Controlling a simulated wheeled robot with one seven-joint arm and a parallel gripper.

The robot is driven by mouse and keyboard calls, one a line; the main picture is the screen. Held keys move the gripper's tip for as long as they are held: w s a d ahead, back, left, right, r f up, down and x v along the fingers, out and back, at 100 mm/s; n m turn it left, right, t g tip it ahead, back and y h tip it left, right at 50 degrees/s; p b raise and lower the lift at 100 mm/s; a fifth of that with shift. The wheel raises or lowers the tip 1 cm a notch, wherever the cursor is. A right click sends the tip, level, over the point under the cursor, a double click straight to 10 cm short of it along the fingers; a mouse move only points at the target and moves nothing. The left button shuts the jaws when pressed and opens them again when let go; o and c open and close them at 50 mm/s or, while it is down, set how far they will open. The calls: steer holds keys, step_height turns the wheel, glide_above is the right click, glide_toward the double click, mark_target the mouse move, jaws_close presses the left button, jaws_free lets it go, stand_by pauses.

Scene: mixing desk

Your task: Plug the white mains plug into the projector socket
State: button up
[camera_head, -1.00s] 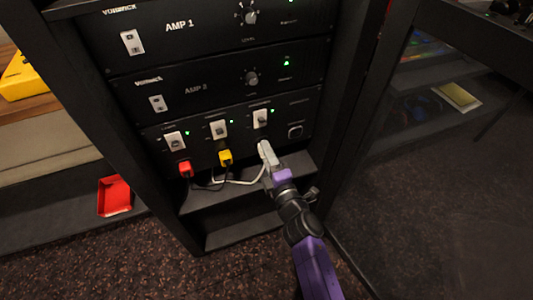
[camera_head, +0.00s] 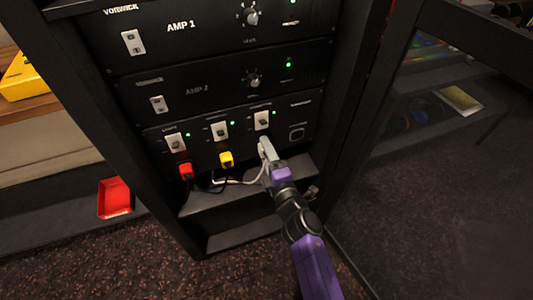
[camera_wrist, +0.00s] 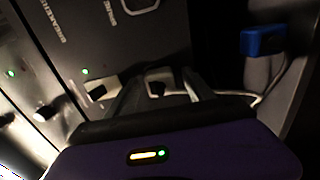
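My gripper (camera_head: 265,149) is at the lower part of the black power panel (camera_head: 215,155), below the third rocker switch (camera_head: 262,120). Its fingers look closed around the pale end of the white mains plug (camera_wrist: 170,80), most of which the fingers hide. The plug's white cable (camera_head: 238,181) runs from the gripper to the left and also shows in the wrist view (camera_wrist: 240,95). The projector socket is hidden behind the gripper, so I cannot tell whether the plug touches it.
A red plug (camera_head: 186,171) and a yellow plug (camera_head: 226,159) sit in the panel to the left. A shelf (camera_head: 240,198) lies below. The rack's side posts bound the space. In the wrist view, a blue block (camera_wrist: 264,40) is at the right. A red tray (camera_head: 115,198) is outside, left.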

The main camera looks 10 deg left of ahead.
steer(key=p+v, duration=0.2)
steer(key=v, duration=0.5)
steer(key=shift+s+d+p, duration=0.2)
steer(key=shift+s+p, duration=0.1)
steer(key=shift+s, duration=0.05)
stand_by(0.5)
